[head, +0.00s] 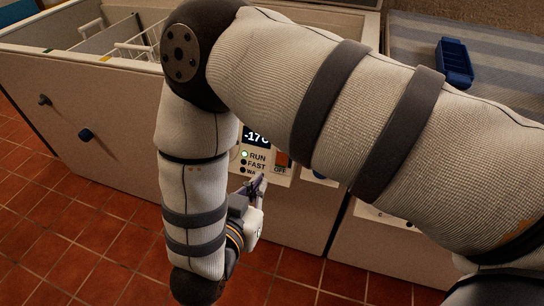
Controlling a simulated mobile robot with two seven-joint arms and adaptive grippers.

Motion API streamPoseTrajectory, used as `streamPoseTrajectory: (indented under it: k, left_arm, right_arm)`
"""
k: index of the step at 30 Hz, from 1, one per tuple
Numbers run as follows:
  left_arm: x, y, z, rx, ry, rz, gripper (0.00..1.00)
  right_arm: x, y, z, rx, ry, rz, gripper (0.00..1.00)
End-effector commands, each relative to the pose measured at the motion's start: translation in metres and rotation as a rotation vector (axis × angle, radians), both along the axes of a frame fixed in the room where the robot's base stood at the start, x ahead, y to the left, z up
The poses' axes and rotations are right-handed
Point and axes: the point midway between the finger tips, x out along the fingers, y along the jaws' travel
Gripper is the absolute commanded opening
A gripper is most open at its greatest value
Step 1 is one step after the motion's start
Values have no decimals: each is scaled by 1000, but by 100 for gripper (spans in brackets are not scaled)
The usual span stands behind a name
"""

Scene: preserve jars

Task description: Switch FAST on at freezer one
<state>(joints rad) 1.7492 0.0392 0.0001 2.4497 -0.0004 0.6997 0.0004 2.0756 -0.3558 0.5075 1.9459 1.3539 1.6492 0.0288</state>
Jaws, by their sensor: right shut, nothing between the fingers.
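A chest freezer (120,195) with its top open stands in front of me; I cannot read a number on it. Its control panel (279,179) shows a display (257,138) reading about -17 C. The RUN lamp (244,154) is lit green. The FAST lamp (243,162) looks dark, and so does the partly covered lamp below it. A reddish switch (282,159) sits above the word OFF. My right gripper (260,182) is shut and empty, just in front of the panel's lower part; contact cannot be told. My right arm hides part of the panel. My left gripper is out of view.
White wire baskets (135,48) sit inside the open freezer. A dark blue knob (86,135) and a dark knob (44,100) stick out of its front. A second freezer with a striped top (410,40) stands at right, a blue tray (455,62) on it. The tiled floor (70,245) is clear.

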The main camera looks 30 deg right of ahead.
Motion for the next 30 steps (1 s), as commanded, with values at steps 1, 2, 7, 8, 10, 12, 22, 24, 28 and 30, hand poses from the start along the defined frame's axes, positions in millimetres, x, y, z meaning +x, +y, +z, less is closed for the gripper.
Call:
streamPoseTrajectory:
  k: [1,2,7,8,10,12,22,24,28,30]
  left_arm:
    - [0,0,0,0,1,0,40]
    - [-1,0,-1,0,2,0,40]
    - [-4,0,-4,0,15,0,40]
    - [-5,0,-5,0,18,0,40]
    - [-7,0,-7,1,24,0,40]
    - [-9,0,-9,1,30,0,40]
    - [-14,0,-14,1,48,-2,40]
    - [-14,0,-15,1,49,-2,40]
    - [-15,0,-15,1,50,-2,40]
    - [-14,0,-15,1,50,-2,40]
  right_arm:
    - [1,-1,-1,0,0,-1,0]
    - [2,-2,-2,1,1,-1,0]
    - [17,-22,-12,-1,4,-4,0]
    - [21,-27,-15,0,4,-3,0]
    - [31,-38,-20,1,4,-3,0]
    - [40,-49,-26,0,4,-3,0]
    - [78,-92,-46,0,3,-1,0]
    - [81,-97,-48,1,3,-2,0]
    - [85,-101,-48,0,1,0,0]
    - [86,-101,-48,-1,1,0,0]
